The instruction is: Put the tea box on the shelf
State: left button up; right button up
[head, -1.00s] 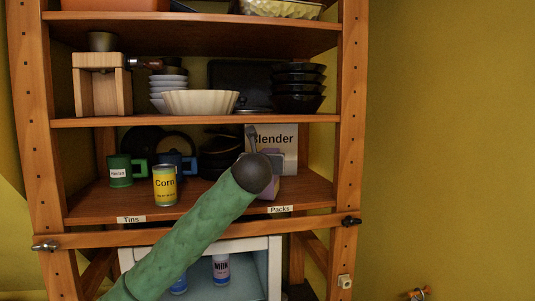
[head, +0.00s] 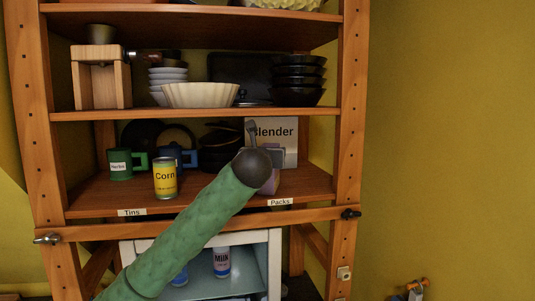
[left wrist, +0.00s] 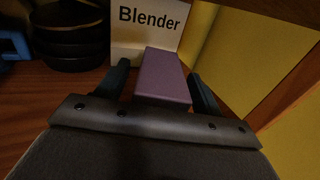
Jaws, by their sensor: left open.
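A purple box (left wrist: 162,77), which I take to be the tea box, is between the two fingers of my left gripper (left wrist: 158,72) in the left wrist view. The fingers are open, with a gap visible beside the box. In the head view the box (head: 271,182) is partly hidden behind my arm's dark wrist and appears to stand on the shelf board (head: 215,196) above the "Packs" label (head: 280,202). My left gripper in the head view (head: 258,140) is mostly hidden. My right gripper is not in view.
A white Blender box (head: 285,133) stands just behind the purple box. A Corn tin (head: 165,178), a green mug (head: 120,165), a blue mug (head: 178,157) and dark pans (head: 217,160) are to the left. The right shelf post (head: 350,120) is close on the right.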

pick_arm(q)
jog(key=s+a+b, duration=0.2)
jog(key=s+b, duration=0.3)
jog(key=s, duration=0.6)
jog(key=shift+s+a+b, duration=0.15)
jog(key=shift+s+b, duration=0.2)
jog(key=shift+s, duration=0.05)
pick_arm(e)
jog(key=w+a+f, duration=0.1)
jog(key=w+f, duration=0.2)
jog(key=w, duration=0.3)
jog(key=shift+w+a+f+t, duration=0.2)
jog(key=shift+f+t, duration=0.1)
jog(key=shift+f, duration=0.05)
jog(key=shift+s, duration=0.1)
